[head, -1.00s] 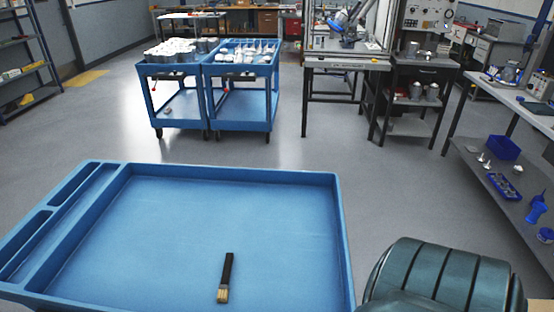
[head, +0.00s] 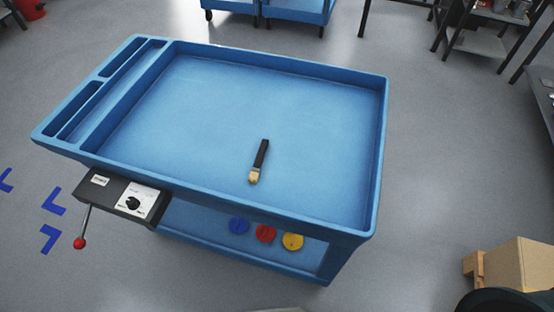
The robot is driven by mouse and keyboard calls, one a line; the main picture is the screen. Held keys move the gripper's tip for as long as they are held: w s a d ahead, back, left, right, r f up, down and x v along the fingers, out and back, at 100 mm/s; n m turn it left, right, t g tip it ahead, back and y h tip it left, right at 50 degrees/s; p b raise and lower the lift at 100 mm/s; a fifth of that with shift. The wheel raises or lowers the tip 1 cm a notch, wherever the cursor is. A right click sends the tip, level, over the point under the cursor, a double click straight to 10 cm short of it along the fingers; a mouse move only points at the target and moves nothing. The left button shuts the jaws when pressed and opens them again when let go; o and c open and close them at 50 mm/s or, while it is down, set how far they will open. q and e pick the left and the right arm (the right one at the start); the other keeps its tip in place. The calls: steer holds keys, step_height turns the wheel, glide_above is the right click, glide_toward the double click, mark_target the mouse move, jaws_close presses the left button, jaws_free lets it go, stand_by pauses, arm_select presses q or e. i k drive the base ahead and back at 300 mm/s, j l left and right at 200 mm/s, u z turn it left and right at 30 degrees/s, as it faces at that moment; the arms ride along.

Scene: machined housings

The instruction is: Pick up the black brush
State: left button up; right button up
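The black brush (head: 261,157) lies flat in the blue tray top of a cart (head: 200,118), right of the tray's middle and close to its near side. Its black handle points away from me and its pale bristles point toward me. Nothing touches it except the tray floor. Neither of my grippers shows in the head view. A dark rounded part at the bottom right corner seems to be my own arm.
A control box (head: 125,195) with a dial and a red-knobbed lever sticks out from the cart's near left side. Blue, red (head: 265,233) and yellow discs show on the lower shelf. A cardboard box (head: 512,268) stands at the lower right. Other carts stand behind.

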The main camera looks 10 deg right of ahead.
mark_target(255, 172)
steer(key=k+j+z, duration=0.2)
steer(key=z, duration=0.15)
steer(key=k+j+z, duration=0.2)
steer(key=z, duration=0.15)
